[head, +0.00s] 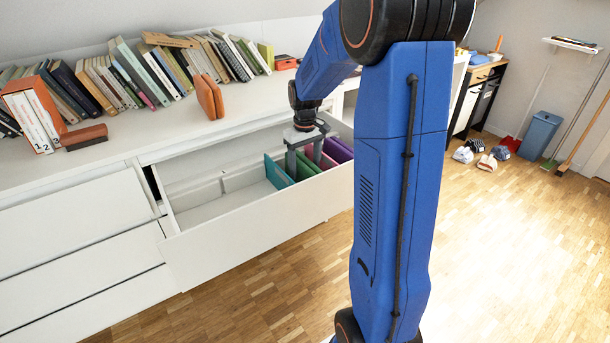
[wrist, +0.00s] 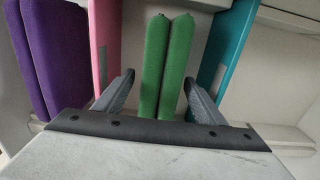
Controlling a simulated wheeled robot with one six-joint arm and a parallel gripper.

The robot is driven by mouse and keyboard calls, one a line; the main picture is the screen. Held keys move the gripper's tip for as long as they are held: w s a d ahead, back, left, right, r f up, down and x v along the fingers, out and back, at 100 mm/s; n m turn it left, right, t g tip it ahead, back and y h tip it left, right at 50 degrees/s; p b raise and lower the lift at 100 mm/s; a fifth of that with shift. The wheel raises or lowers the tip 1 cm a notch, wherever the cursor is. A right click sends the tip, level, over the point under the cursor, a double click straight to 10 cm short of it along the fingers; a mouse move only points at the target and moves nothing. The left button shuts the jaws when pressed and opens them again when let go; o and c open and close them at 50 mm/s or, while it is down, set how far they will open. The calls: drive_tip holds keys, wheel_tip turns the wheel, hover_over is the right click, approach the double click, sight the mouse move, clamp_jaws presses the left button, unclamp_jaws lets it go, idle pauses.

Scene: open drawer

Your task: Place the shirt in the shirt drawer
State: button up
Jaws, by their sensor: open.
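The green folded shirt (wrist: 166,62) stands upright in the open white drawer (head: 235,217), between a pink divider (wrist: 106,45) and a teal divider (wrist: 222,55). In the head view the shirt (head: 307,168) shows at the drawer's right part, partly covered by my gripper (head: 304,160). My gripper also shows in the wrist view (wrist: 159,80), pointing down into the drawer. Its fingers are open, one on each side of the green shirt, with gaps visible between fingers and cloth. The shirt's lower end is hidden behind the gripper body.
A purple folded item (wrist: 50,50) stands beyond the pink divider. The drawer's left compartments (head: 205,200) look empty. Wooden floor (head: 255,285) lies clear in front.

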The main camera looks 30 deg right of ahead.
wheel_tip(320, 180, up, 7)
drive_tip(key=shift+f, duration=0.1)
drive_tip(key=shift+s+a+r, duration=0.1)
drive_tip(key=shift+r, duration=0.45)
drive_tip(key=s+a+r, duration=0.2)
drive_tip(key=s+a, duration=0.1)
drive_tip(key=s, duration=0.1)
drive_tip(key=s+a+r+t, duration=0.1)
drive_tip(key=s+a+r, duration=0.1)
drive_tip(key=s, duration=0.3)
drive_tip(key=s+a+r+t, duration=0.1)
drive_tip(key=s+a+r, duration=0.1)
drive_tip(key=s+a, duration=0.2)
drive_tip(key=shift+s+a, duration=0.35)
drive_tip(key=shift+s, duration=0.15)
drive_tip(key=s+a+f+t, duration=0.1)
drive_tip(key=s+a, duration=0.2)
drive_tip(key=s, duration=0.5)
drive_tip(key=s+a+f+t, duration=0.1)
drive_tip(key=s+a, duration=0.2)
drive_tip(key=s, duration=0.5)
drive_tip(key=shift+f+t, duration=0.2)
drive_tip(key=shift+t, duration=0.2)
